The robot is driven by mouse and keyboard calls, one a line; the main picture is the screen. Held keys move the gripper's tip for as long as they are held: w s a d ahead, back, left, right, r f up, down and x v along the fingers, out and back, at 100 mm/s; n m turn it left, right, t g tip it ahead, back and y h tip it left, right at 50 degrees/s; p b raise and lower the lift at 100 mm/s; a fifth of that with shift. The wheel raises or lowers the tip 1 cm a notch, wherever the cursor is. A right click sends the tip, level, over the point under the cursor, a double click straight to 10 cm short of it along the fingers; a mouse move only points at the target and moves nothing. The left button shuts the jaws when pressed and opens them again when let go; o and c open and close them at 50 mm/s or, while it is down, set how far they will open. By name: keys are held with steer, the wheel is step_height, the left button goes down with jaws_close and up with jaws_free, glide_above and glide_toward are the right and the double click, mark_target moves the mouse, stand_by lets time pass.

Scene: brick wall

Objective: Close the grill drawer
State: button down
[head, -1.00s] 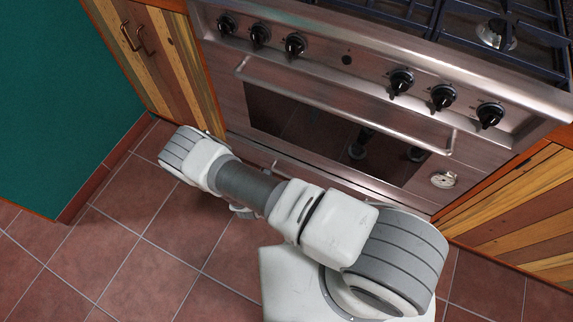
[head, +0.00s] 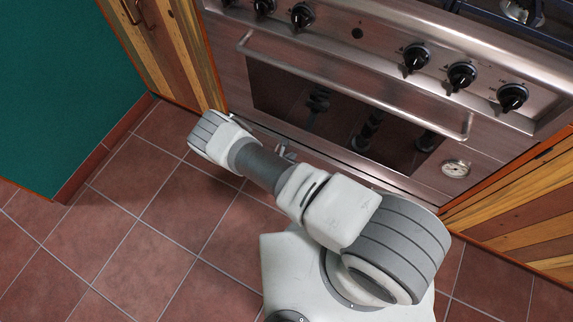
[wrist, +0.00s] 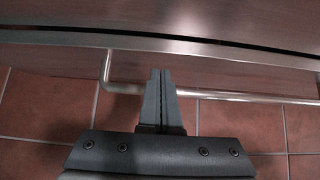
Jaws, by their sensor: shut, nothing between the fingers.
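The stainless steel grill drawer (wrist: 240,76) is the low metal front in the wrist view, with a bar handle (wrist: 255,97) along it above the tiles. In the head view only a strip of metal (head: 345,160) shows below the oven door; my arm hides much of that area. My gripper (wrist: 160,73) is shut and empty. Its fingertips overlap the drawer front and the handle line in the wrist view; I cannot tell whether they touch. How far the drawer stands out is not clear.
The oven door with its long bar handle (head: 355,85) is above, with black knobs (head: 416,57) higher up. Wooden cabinets (head: 165,50) flank the stove, and a green wall (head: 60,90) is at left. The tiled floor (head: 130,220) at left is clear.

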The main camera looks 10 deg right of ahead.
mark_target(299, 145)
steer(key=shift+w+d, duration=0.45)
steer(key=shift+w, duration=0.2)
steer(key=shift+w+d+r, duration=0.1)
steer(key=shift+w+d, duration=0.4)
steer(key=shift+w, duration=0.2)
steer(key=shift+w+d, duration=0.45)
steer(key=shift+w, duration=0.25)
